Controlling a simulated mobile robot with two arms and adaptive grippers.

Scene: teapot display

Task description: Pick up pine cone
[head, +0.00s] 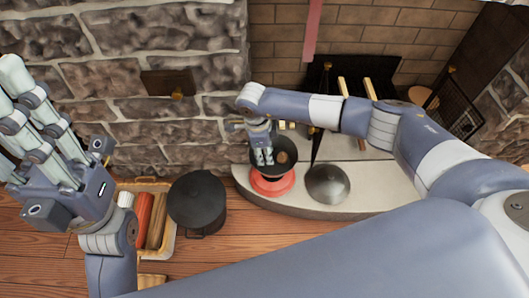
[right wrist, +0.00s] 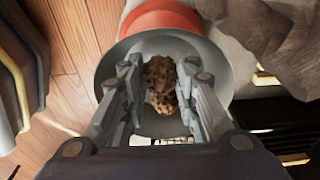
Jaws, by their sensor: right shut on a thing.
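A brown, scaly pine cone (right wrist: 160,85) sits between the fingers of my right gripper (right wrist: 158,95) in the right wrist view. In the head view my right gripper (head: 263,157) reaches down into a dark round bowl (head: 289,172), and a brown patch of the cone (head: 282,157) shows beside the fingers. The gripper is shut on the pine cone, still within the bowl's rim. In the right wrist view the bowl (right wrist: 113,80) is grey and surrounds the cone. My left gripper (head: 25,110) is open and empty at the left, its fingers spread.
The bowl stands on a red base (head: 272,186) on the pale curved hearth (head: 350,200). A metal dome (head: 327,185) is close at right. A black pot (head: 197,203) and a tray with rolls (head: 146,215) are on the floor at left. A stone wall (head: 150,50) rises behind.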

